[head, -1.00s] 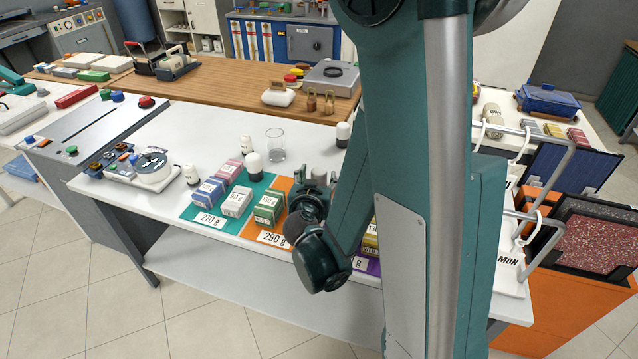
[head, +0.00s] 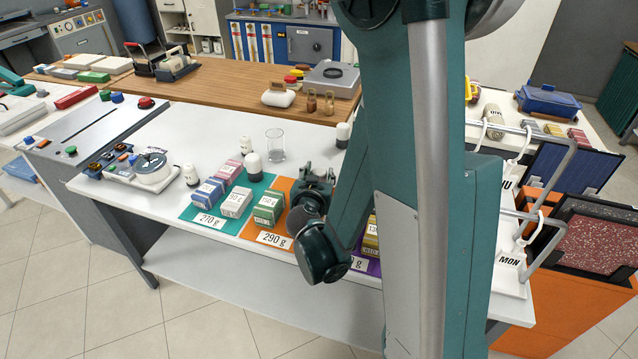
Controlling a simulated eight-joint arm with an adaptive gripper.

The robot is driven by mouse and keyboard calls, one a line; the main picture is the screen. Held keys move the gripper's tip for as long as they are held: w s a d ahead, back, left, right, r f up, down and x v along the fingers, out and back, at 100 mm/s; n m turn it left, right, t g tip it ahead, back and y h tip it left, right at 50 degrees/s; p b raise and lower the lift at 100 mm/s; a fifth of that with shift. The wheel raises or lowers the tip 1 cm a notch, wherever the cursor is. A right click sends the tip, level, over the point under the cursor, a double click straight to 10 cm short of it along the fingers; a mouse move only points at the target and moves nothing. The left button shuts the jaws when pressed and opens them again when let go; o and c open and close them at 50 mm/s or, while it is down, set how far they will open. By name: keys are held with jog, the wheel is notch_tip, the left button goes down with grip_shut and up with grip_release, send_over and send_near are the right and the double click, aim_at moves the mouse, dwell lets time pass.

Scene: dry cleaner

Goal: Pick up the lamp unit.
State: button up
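No object is clearly marked as the lamp unit. Small white-domed pieces with dark bases stand on the white table: one (head: 253,163) behind the teal mat, one (head: 191,175) to the left, and one (head: 343,134) at the back, partly hidden by my arm. I cannot tell which, if any, is the lamp unit. My gripper (head: 317,176) points away from the camera, low over the orange mat, right of the green box (head: 268,207). Its fingertips are small and partly hidden by the wrist, so its opening and any contents cannot be told.
Small boxes stand on coloured mats with weight cards. A clear glass (head: 275,146) stands behind them. A white device with a round dial (head: 152,167) is at left. A brown counter (head: 200,90) runs behind. My arm hides much of the table's right part.

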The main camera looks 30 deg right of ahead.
jog(key=c, duration=0.4)
jog(key=shift+c, duration=0.2)
jog(key=shift+r, duration=0.2)
jog(key=shift+r+p, duration=1.95)
jog(key=shift+r, duration=2.85)
jog(key=w+d+r+m+g+h+p, duration=0.1)
jog(key=w+d+r+m+g+h, duration=0.1)
jog(key=d, duration=1.4)
jog(key=w+d+r+m+g+h+p, duration=0.1)
jog(key=w+d+r+m+g+h, duration=0.1)
jog(key=d, duration=1.4)
jog(key=shift+d+r+m, duration=0.25)
jog(key=shift+d+m, duration=0.05)
jog(key=shift+m, duration=0.1)
